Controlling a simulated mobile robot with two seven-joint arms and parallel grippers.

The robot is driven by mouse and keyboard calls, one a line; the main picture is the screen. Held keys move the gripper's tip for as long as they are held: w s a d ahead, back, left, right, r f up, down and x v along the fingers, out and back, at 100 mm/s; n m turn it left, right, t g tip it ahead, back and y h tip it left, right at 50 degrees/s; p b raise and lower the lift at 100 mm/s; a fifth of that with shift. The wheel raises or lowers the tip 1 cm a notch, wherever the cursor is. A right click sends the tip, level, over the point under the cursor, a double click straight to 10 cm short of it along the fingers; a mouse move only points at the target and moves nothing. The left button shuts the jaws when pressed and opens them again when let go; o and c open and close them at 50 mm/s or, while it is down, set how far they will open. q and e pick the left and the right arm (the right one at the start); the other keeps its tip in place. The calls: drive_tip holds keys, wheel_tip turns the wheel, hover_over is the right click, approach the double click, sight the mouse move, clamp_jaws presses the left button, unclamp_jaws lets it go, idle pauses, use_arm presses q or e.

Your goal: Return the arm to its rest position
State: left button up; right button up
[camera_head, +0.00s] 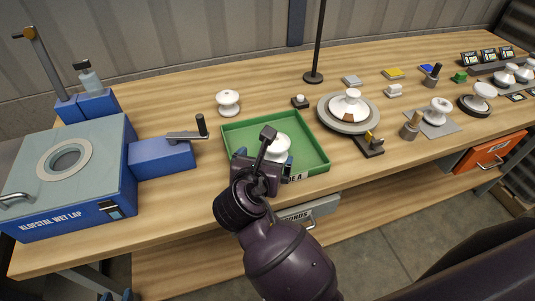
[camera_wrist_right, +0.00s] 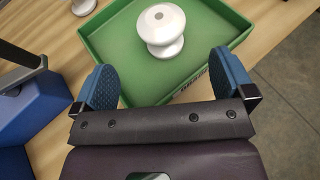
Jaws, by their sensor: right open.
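My right gripper (camera_head: 264,160) is open over the near side of the green tray (camera_head: 315,152). Its two blue fingers stand wide apart and empty in the right wrist view (camera_wrist_right: 167,82). A white insulator (camera_head: 279,147) sits upright in the tray, just beyond the fingertips; it also shows in the right wrist view (camera_wrist_right: 160,27). The gripper partly hides it in the head view. My left gripper (camera_head: 116,296) shows only as two blue fingertips, set apart, at the bottom left edge of the head view; the rest is cut off.
A blue wet-lap machine (camera_head: 100,190) with a crank arm (camera_head: 186,134) stands left of the tray. Another white insulator (camera_head: 228,102) stands behind it. A round plate with an insulator (camera_head: 349,107), a black pole (camera_head: 316,50) and several small parts lie to the right. An orange drawer (camera_head: 488,153) hangs below.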

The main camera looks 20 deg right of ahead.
idle(0.5)
drive_tip(key=s+d+f+m, duration=0.1)
drive_tip(key=d+m, duration=0.1)
drive_tip(key=s+d+f+m+g, duration=0.1)
drive_tip(key=f+m, duration=0.1)
drive_tip(key=s+d+f+m+g+y, duration=0.1)
drive_tip(key=s+d+f+m, duration=0.1)
drive_tip(key=m, duration=0.1)
drive_tip(key=shift+d, duration=0.3)
drive_tip(key=s+d+f+m+g+y, duration=0.25)
drive_tip(key=s+d+m, duration=0.25)
drive_tip(key=s+m, duration=0.5)
drive_tip(key=s+d+f+m+g+y, duration=0.25)
drive_tip(key=s+d+m, duration=0.25)
drive_tip(key=s+m, duration=0.5)
drive_tip(key=w+f+m+t+y, duration=0.1)
drive_tip(key=w+f+t, duration=0.6)
drive_tip(key=w+f, duration=0.2)
drive_tip(key=shift+d+f+m, duration=0.15)
drive_tip(key=shift+f+m, duration=0.15)
drive_tip(key=shift+f, duration=0.05)
drive_tip(key=shift+w, duration=0.1)
